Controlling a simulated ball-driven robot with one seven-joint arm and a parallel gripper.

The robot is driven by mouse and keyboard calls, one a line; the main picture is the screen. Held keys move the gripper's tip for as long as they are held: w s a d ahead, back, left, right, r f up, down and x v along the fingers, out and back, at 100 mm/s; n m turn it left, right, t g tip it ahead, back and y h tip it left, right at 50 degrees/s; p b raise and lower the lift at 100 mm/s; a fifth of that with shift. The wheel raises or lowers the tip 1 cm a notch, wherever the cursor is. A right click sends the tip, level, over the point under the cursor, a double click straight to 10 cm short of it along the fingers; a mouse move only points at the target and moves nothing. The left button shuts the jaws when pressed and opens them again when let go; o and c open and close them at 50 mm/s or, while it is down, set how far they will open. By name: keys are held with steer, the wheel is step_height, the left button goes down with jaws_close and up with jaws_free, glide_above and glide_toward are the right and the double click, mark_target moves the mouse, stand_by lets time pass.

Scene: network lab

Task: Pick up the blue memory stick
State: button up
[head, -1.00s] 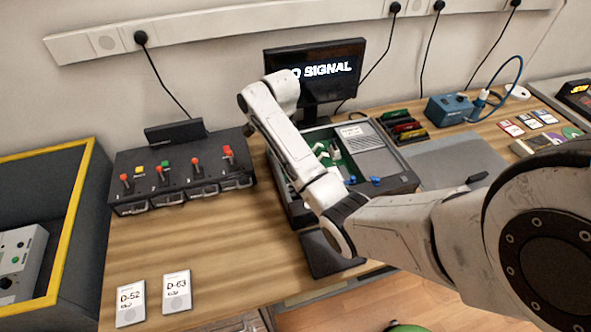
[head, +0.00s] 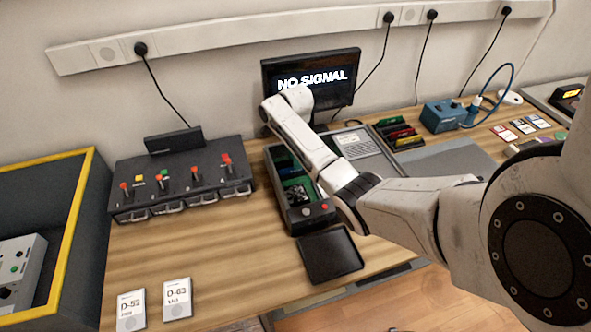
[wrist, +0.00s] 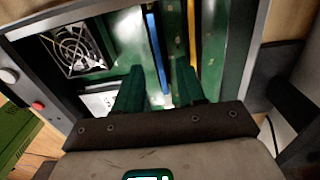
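An open computer case (head: 293,224) stands on the wooden bench, partly hidden behind my arm. The wrist view looks down into it onto a green board (wrist: 125,30) with a long blue strip (wrist: 154,55) and a yellow strip (wrist: 193,25). The blue strip may be the blue memory stick or a slot; I cannot tell which. My gripper (wrist: 160,78) is open over the board, its two dark green fingers apart with nothing seen held. The lower part of the blue strip shows between the fingers. In the head view the fingers are hidden.
A fan (wrist: 73,52) sits inside the case at left. A dark tray (head: 330,254) lies in front of the case. A monitor (head: 312,82) stands behind. A rack of coloured sticks (head: 399,133) and a blue box (head: 441,116) are at right.

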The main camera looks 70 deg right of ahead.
steer(key=shift+f, duration=1.45)
steer(key=shift+c, duration=0.2)
jaws_close()
